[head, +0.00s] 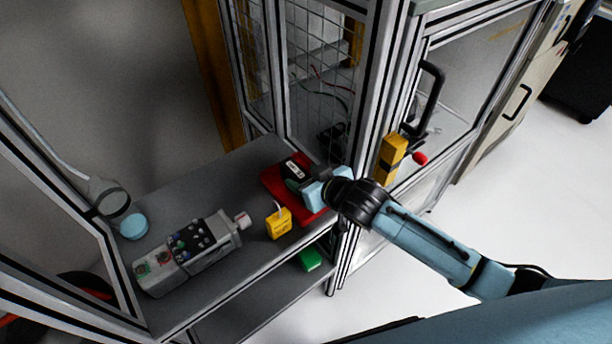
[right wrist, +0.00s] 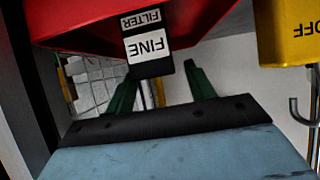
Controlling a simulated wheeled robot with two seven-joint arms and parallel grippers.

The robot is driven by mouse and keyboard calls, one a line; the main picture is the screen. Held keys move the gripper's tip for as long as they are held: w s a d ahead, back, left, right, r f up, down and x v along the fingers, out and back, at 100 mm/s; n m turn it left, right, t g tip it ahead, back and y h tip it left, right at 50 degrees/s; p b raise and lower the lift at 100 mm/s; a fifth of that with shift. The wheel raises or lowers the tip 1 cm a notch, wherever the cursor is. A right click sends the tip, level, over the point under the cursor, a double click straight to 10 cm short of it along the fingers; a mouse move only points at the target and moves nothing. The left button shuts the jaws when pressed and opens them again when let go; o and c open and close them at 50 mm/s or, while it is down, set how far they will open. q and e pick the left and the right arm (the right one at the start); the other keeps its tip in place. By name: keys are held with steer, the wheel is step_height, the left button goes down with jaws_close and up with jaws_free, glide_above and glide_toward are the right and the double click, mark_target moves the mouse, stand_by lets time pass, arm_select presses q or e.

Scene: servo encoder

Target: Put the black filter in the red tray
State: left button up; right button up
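The black filter (head: 296,169) has a white label and shows within the outline of the red tray (head: 312,198) in the head view. In the right wrist view the filter (right wrist: 148,45) reads "FINE FILTER" upside down, with the red tray (right wrist: 75,25) behind it. I cannot tell whether the filter touches the tray. My right gripper (head: 293,186) is at the tray. Its green fingers (right wrist: 158,72) stand apart near the filter's lower end, with a gap visible at the right finger. Nothing is clamped between them. My left gripper is out of view.
A yellow lock-like block (head: 279,223) stands beside the tray; a grey control box (head: 188,252) lies further left on the grey shelf. A green block (head: 310,259) is on the lower shelf. The frame post and mesh panel (head: 322,80) stand close behind the tray.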

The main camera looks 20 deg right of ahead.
steer(key=shift+r, duration=0.1)
steer(key=shift+s+r, duration=0.1)
steer(key=shift+r, duration=0.05)
steer(key=p+v, duration=0.2)
steer(key=v, duration=0.9)
steer(key=shift+s+d+r, duration=0.15)
steer(key=shift+s+d, duration=0.05)
steer(key=shift+s, duration=0.05)
